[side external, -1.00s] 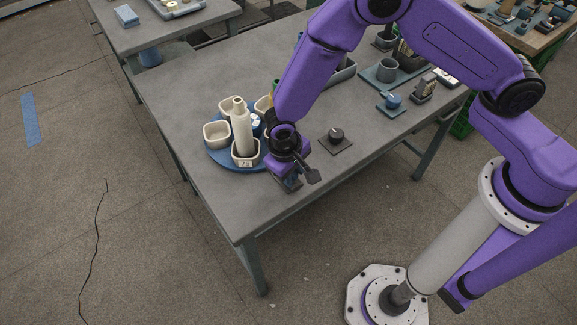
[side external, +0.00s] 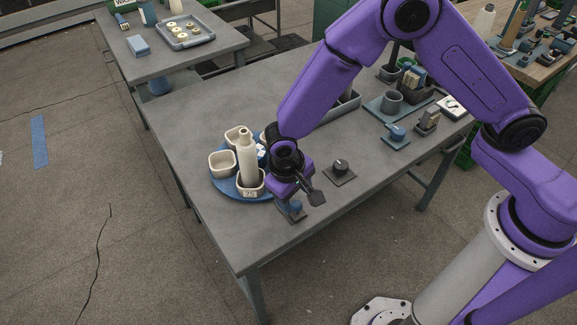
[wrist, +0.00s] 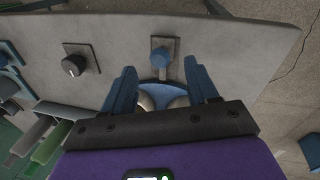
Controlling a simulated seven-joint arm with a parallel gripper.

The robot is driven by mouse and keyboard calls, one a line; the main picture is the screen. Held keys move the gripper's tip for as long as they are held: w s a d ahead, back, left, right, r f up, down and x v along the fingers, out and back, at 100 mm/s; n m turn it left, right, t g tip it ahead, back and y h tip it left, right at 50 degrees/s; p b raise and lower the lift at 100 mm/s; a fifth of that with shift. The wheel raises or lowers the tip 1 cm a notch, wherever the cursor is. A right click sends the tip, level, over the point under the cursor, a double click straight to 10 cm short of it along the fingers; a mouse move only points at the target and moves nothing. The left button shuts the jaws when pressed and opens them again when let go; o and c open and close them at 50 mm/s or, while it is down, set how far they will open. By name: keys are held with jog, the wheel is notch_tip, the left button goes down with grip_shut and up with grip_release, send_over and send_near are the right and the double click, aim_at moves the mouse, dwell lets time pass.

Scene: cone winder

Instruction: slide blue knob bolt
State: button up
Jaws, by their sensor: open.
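A blue knob (wrist: 160,56) stands on a small grey plate fixed near the table edge. In the wrist view it appears between and just beyond the fingertips of my gripper (wrist: 159,68). The fingers are spread and hold nothing; I see no contact with the knob. In the side view my gripper (side external: 306,190) is low over the front of the table, and the blue knob (side external: 295,207) shows partly hidden beneath it. Which way the bolt runs cannot be told.
A blue round tray (side external: 228,188) with cream cups and a tall cream cone (side external: 246,160) stands close left of my gripper. A black dial (side external: 340,166) on a square plate is to the right. Another blue-handled fixture (side external: 396,132) sits farther back. The front-left tabletop is clear.

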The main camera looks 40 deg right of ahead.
notch_tip(320, 180, up, 12)
jog(key=a, duration=0.2)
jog(key=shift+s+a+r, duration=0.15)
jog(key=shift+s, duration=0.15)
jog(key=s+d+r+n+y, duration=0.1)
jog(key=s+d+r+n, duration=0.2)
jog(key=s+d, duration=0.6)
jog(key=s+d+r+n+y, duration=0.1)
jog(key=s+d+r+n, duration=0.3)
jog(key=s+d+n, duration=0.3)
jog(key=s+d, duration=0.3)
jog(key=d, duration=0.3)
jog(key=shift+s+d+r+y, duration=0.2)
jog(key=shift+d+y, duration=0.1)
jog(key=shift+d, duration=0.1)
